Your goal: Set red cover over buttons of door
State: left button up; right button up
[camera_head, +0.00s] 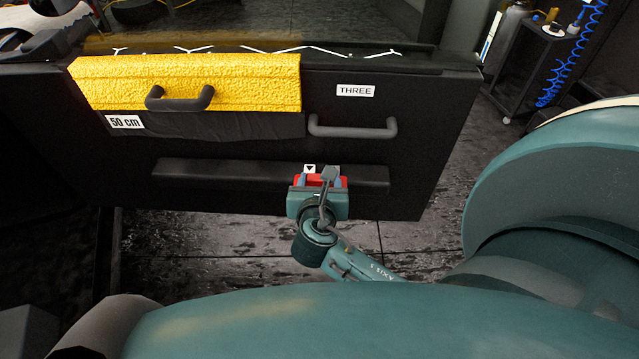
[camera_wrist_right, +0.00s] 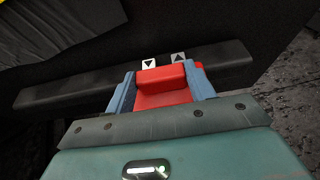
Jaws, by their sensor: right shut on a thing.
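The black door (camera_head: 270,150) has a long dark armrest bar (camera_head: 210,170) low on its panel. Buttons with a black triangle show at the bar: one in the head view (camera_head: 310,168), and in the right wrist view a white one (camera_wrist_right: 148,63) and a grey one (camera_wrist_right: 179,57). My right gripper (camera_head: 320,182) is shut on the red cover (camera_wrist_right: 165,90), held between its blue fingers. The cover is just in front of the buttons, which show beyond its far edge. I cannot tell whether it touches the bar. My left gripper is not in view.
A yellow cloth (camera_head: 190,75) hangs over the door top, with a dark cloth (camera_head: 220,126) below it. Two grey handles (camera_head: 180,103) and (camera_head: 352,132) stick out. Labels read "50 cm" (camera_head: 124,122) and "THREE" (camera_head: 356,91). A cart (camera_head: 530,70) stands at the back right.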

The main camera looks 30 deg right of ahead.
jog(key=shift+w+d+f, duration=0.1)
jog(key=shift+w+d, duration=0.35)
jog(key=shift+w, duration=0.15)
jog(key=shift+w+d+f, duration=0.1)
jog(key=shift+w+d, duration=0.3)
jog(key=shift+w, duration=0.2)
jog(key=shift+w+d+p, duration=0.4)
jog(key=shift+w+p, duration=0.1)
jog(key=shift+w, duration=0.05)
jog(key=shift+w+d+p, duration=0.2)
jog(key=shift+w+d, duration=0.4)
jog(key=shift+w, duration=0.2)
jog(key=shift+w+d+p, duration=0.2)
jog(key=shift+w+d, duration=0.35)
jog(key=shift+w, duration=0.2)
jog(key=shift+f, duration=0.7)
jog(key=shift+f, duration=0.35)
jog(key=o, duration=1.1)
jog(key=shift+c, duration=0.2)
jog(key=shift+s+a, duration=0.1)
